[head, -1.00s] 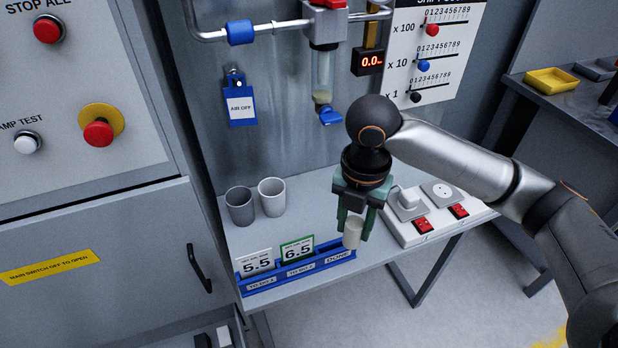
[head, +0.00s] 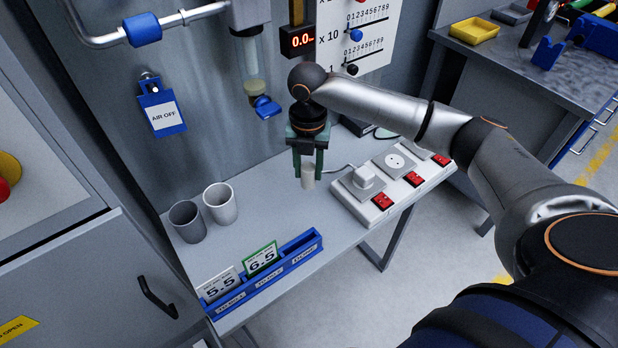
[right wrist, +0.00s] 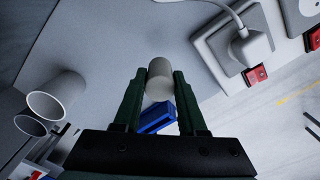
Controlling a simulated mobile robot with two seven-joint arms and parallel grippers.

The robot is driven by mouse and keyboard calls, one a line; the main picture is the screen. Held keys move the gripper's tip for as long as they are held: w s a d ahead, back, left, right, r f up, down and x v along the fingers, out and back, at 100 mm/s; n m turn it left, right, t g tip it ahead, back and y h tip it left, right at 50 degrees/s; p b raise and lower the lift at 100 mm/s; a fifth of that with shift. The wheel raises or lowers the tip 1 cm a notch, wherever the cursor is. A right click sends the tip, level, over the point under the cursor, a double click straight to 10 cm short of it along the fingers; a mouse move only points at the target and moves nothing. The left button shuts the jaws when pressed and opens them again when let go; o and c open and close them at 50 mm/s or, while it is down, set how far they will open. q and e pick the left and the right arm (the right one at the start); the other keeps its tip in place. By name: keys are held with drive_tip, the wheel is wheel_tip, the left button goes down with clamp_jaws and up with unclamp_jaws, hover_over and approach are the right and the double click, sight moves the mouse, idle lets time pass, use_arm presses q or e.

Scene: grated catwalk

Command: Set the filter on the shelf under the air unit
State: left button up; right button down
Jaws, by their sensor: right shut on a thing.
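The filter, a small off-white cylinder (head: 308,179), is upright between the fingers of my right gripper (head: 308,170), which is shut on it. It also shows in the right wrist view (right wrist: 160,78). It is over the grey shelf (head: 262,205); I cannot tell whether its lower end touches the surface. The air unit (head: 250,70), with a clear bowl and a blue part at its lower end, hangs on the wall behind, up and left of the gripper; its top is cut off. My left gripper is not in view.
Two grey cups (head: 220,203) stand at the shelf's left. A blue card holder (head: 265,275) lies along the front edge. A power strip (head: 392,180) with a plug and red switches is right of the filter. Bare shelf lies between cups and filter.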

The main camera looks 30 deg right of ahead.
drive_tip(key=f, duration=0.1)
drive_tip(key=w+d+f, duration=0.1)
drive_tip(key=shift+w+d+f, duration=0.25)
drive_tip(key=shift+w+f, duration=0.1)
drive_tip(key=shift+f, duration=1.55)
drive_tip(key=shift+f, duration=0.15)
drive_tip(key=shift+c, duration=2.3)
unclamp_jaws()
wheel_tip(320, 180, up, 12)
